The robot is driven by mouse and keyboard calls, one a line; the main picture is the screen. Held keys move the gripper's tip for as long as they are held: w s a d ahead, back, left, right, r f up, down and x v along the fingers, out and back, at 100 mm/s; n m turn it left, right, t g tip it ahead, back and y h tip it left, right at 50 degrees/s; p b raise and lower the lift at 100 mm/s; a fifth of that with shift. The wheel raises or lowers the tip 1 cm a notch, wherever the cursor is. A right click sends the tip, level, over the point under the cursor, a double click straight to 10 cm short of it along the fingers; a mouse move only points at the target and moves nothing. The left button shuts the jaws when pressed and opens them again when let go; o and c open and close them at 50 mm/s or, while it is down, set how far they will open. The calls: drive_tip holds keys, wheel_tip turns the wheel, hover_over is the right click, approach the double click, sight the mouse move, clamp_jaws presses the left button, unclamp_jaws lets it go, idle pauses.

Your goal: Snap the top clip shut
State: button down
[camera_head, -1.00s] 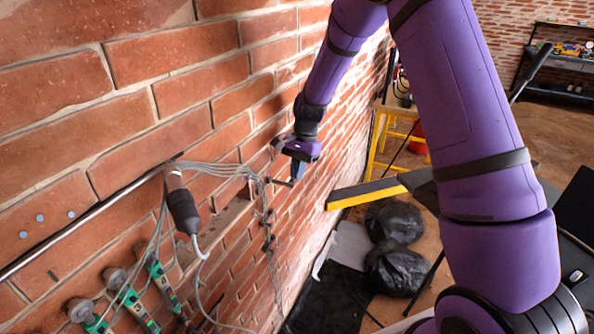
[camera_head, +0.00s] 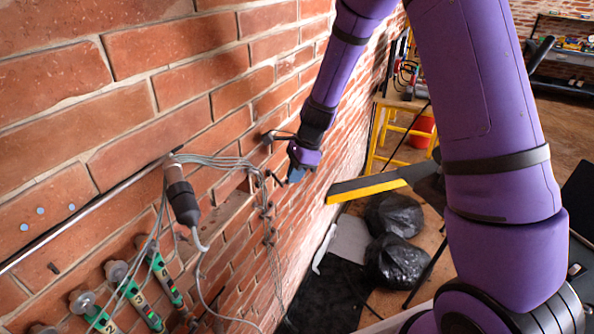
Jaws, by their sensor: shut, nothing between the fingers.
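My gripper (camera_head: 296,175), purple with blue-grey fingertips, is shut and empty. It points down close to the brick wall, beside the upper part of the grey cable bundle. Several small dark clips run down the wall along the cables. The top clip (camera_head: 274,177) appears just left of my fingertips; it is too small to tell whether it is open or shut, or whether my fingertips touch it. A lower clip (camera_head: 267,210) shows below it. The grey cables (camera_head: 225,162) arch from a dark cylindrical connector (camera_head: 181,195) toward the top clip.
A metal rod (camera_head: 90,214) crosses the wall at left. Green sensors (camera_head: 130,290) hang at lower left. A yellow-and-black beam (camera_head: 365,187) juts out right of my gripper. Black bags (camera_head: 393,218) lie on the floor, and a yellow stand (camera_head: 385,135) is behind.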

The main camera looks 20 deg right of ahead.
drive_tip(key=shift+s+a+m+t, duration=0.3)
drive_tip(key=shift+s+a+m, duration=0.25)
drive_tip(key=shift+m, duration=0.25)
drive_tip(key=shift+a, duration=0.2)
drive_tip(key=shift+w, duration=0.15)
drive_tip(key=shift+w+d+r, duration=0.1)
drive_tip(key=shift+w+r, duration=0.05)
drive_tip(key=shift+w, duration=0.45)
